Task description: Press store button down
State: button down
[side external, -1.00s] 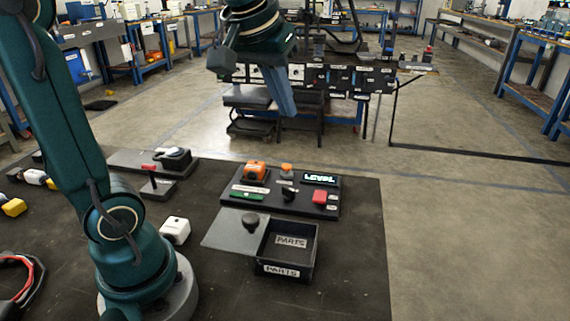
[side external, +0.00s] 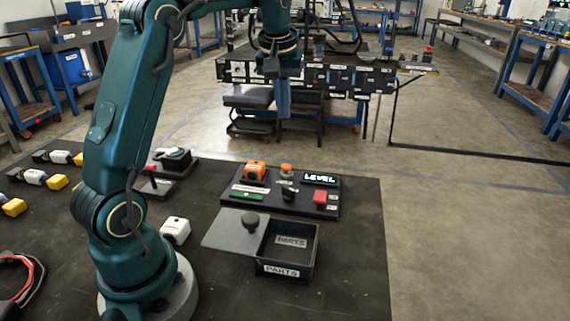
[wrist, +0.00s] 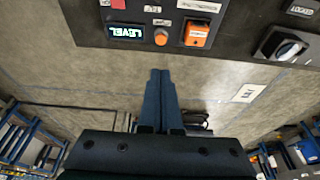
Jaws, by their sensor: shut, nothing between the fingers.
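The black control panel (side external: 238,203) lies on the dark work table. The labels are too small to read, so I cannot tell which is the store button. My gripper (side external: 283,112) hangs pointing down, shut and empty, above and apart from the panel. In the wrist view, the shut fingers (wrist: 160,74) appear just below the round orange button (wrist: 161,37) and the display (wrist: 126,31).
A PARTS box (side external: 287,268) with its lid (side external: 228,231) beside it stands in front of the panel. A white block (side external: 176,229) is near my base. The air above the panel is clear.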

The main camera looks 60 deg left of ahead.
send_near(287, 165)
jog(key=x, duration=0.5)
jog(key=shift+f, duration=0.75)
